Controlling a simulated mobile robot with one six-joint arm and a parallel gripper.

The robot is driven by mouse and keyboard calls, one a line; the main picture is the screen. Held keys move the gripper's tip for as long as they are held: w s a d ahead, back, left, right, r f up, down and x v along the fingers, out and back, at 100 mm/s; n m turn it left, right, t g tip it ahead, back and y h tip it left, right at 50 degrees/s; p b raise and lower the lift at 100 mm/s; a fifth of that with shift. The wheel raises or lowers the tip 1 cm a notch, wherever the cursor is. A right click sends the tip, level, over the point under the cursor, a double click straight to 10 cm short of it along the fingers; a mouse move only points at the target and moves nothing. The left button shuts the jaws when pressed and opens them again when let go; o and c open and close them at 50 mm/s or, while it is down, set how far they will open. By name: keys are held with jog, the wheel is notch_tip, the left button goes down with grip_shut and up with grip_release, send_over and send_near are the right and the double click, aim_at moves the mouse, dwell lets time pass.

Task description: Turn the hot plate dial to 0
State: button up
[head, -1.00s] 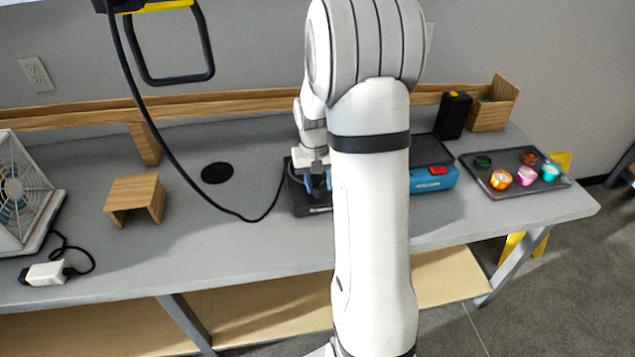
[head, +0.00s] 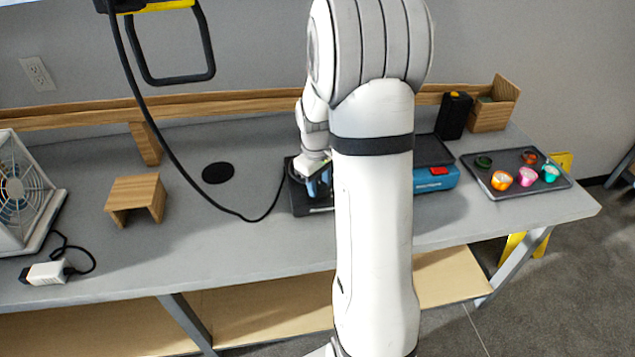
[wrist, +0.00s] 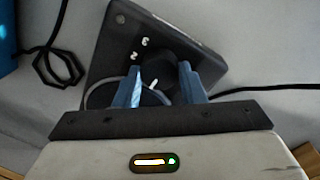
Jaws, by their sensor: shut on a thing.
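The hot plate (head: 299,205) is a dark, flat box on the grey bench, with my wrist over it in the head view. In the wrist view, the hot plate (wrist: 112,50) shows the white numerals 2 and 3 on its face. Its black dial (wrist: 160,78) has a short white pointer mark. My gripper (wrist: 162,86) has its blue fingers on both sides of the dial and is shut on it. The 0 mark is not visible. In the head view, the dial is hidden and my gripper (head: 318,187) is partly covered by my arm.
A black cable (head: 262,219) runs to the hot plate. A blue device (head: 432,179) with a red switch stands to the right, and a tray (head: 515,187) of colored cups lies farther right. A wooden stand (head: 136,188) and a fan (head: 22,195) are left.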

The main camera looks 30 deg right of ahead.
aim_at(318, 187)
jog(key=shift+w, duration=0.1)
dwell(0.3)
jog(key=o, duration=0.7)
jog(key=r, duration=0.8)
jog(key=shift+a, duration=0.25)
jog(key=shift+f, duration=0.1)
jog(key=s+a+r+m+t+p, duration=0.1)
jog(key=s+a+r, duration=0.2)
jog(key=s+a, duration=0.4)
jog(key=s+a+r+m+t+p, duration=0.1)
jog(key=s+a+r+m, duration=0.1)
jog(key=s+a+r, duration=0.2)
jog(key=s+a, duration=0.3)
jog(key=s, duration=0.5)
jog(key=shift+s+m+y, duration=0.3)
jog(key=shift+s+y, duration=0.1)
